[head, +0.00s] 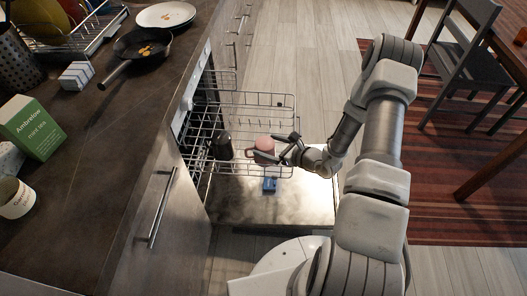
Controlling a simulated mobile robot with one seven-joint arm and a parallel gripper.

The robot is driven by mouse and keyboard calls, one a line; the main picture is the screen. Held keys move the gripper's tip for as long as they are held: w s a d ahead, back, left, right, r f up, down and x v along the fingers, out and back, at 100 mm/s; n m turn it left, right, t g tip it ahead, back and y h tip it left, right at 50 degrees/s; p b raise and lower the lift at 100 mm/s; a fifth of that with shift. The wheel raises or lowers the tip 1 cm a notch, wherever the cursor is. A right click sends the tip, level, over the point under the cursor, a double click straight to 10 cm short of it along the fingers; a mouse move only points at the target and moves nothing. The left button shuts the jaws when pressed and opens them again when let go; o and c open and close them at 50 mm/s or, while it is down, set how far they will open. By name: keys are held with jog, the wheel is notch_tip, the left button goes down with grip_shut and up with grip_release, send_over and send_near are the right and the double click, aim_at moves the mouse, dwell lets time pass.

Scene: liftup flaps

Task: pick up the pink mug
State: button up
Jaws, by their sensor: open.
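The pink mug (264,144) is in the pulled-out wire dishwasher rack (268,97), toward its front right part. My gripper (274,150) comes in from the right at the mug. Its dark fingers are open and lie close around or beside the mug. I cannot tell whether they touch it. The gripper covers part of the mug's right side.
A dark cup-like object (223,146) stands just left of the mug. A small blue item (269,185) lies on the open dishwasher door (300,203). The dark counter (110,170) edges the left, with a pan (146,46) on it. A chair (465,65) stands at the right.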

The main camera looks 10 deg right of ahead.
jog(key=c, duration=1.4)
jog(key=shift+c, duration=0.2)
jog(key=shift+r, duration=0.15)
